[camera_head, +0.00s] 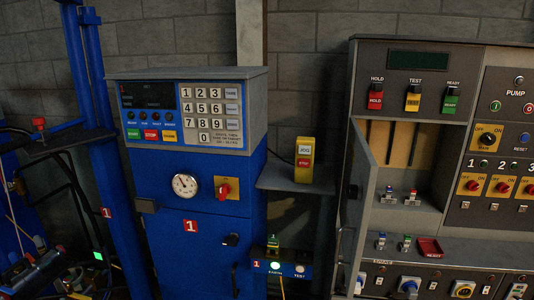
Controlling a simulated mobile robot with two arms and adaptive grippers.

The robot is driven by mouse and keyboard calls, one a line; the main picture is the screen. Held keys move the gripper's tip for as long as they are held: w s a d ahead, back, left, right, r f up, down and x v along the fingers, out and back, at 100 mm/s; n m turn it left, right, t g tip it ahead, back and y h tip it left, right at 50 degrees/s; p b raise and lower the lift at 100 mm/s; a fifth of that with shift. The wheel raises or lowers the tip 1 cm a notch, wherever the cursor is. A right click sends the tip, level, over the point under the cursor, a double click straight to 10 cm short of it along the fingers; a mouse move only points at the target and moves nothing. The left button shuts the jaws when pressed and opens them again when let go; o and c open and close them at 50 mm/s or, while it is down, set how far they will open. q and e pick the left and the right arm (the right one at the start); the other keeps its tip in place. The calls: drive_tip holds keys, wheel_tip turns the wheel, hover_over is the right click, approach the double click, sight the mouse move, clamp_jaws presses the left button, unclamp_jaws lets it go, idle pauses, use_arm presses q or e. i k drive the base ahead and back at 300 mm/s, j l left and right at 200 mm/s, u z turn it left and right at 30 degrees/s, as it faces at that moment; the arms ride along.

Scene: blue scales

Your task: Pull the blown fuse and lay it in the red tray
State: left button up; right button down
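The red tray (429,247) lies on the ledge of the grey console at right, with small white lettering on it. Two small fuse-like parts stand inside the console's open bay: a left one (389,194) with a bluish top and a right one (411,197) with a reddish top. I cannot tell which is blown. On the ledge left of the tray stand a blue-topped part (381,240) and a green-topped part (405,243). I see neither gripper clearly enough to name it.
The bay's grey door (362,195) stands open at its left side. A yellow jog/stop box (304,160) sits on a shelf between the console and the blue keypad cabinet (190,230). Knobs and sockets line the console's lower front. Cables and machinery crowd the lower left.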

sight(389, 190)
drive_tip(key=k+j+z, duration=0.1)
drive_tip(key=j+z, duration=0.35)
drive_tip(key=k+j+z, duration=0.15)
drive_tip(key=j+z, duration=0.35)
drive_tip(key=i+l, duration=0.25)
drive_tip(key=i, duration=0.15)
drive_tip(key=i+l, duration=0.25)
drive_tip(key=i, duration=0.15)
drive_tip(key=i+l, duration=0.25)
drive_tip(key=i, duration=0.15)
